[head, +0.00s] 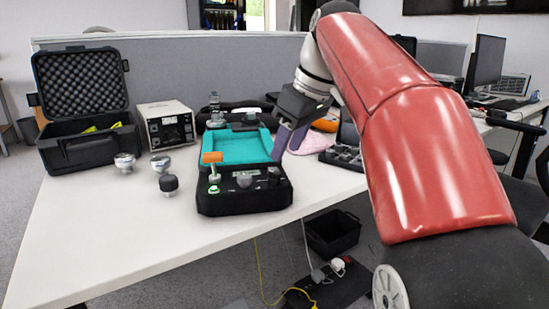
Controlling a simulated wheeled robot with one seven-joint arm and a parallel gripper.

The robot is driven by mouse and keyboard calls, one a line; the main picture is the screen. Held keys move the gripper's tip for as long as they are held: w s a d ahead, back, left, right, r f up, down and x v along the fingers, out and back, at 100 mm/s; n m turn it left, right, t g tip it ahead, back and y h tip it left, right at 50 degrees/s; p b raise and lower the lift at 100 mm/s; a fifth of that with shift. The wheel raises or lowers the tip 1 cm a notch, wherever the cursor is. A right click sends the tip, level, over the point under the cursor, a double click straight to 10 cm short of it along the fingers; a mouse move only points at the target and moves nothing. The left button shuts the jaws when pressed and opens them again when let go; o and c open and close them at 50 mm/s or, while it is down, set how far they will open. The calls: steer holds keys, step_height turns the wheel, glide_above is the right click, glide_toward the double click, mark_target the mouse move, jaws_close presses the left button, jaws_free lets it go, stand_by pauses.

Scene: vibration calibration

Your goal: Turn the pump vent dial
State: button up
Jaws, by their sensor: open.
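A black pump device (243,203) with a teal recessed top stands near the front edge of the white table. Its front panel holds an orange-topped lever (212,160), a green button (214,189), a grey round dial (244,180) and a darker knob (274,173) at the right. I cannot tell which of these is the vent dial. My gripper (288,148) has purple-grey fingers pointing down at the device's right side, above and behind the darker knob. It is open. Whether a finger touches the device cannot be told.
Metal fittings (125,162) and a black-capped one (168,184) stand left of the device. An open foam-lined case (85,150) and a grey instrument box (166,125) are behind. A black tray (343,157) lies right. The table's front left is clear.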

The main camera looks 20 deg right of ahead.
mark_target(277, 173)
steer(key=b+x, duration=0.1)
steer(key=x, duration=0.2)
steer(key=w+b+x, duration=0.1)
steer(key=x, duration=0.3)
steer(key=shift+w+d+f, duration=0.1)
steer(key=shift+w, duration=0.1)
steer(key=c, duration=1)
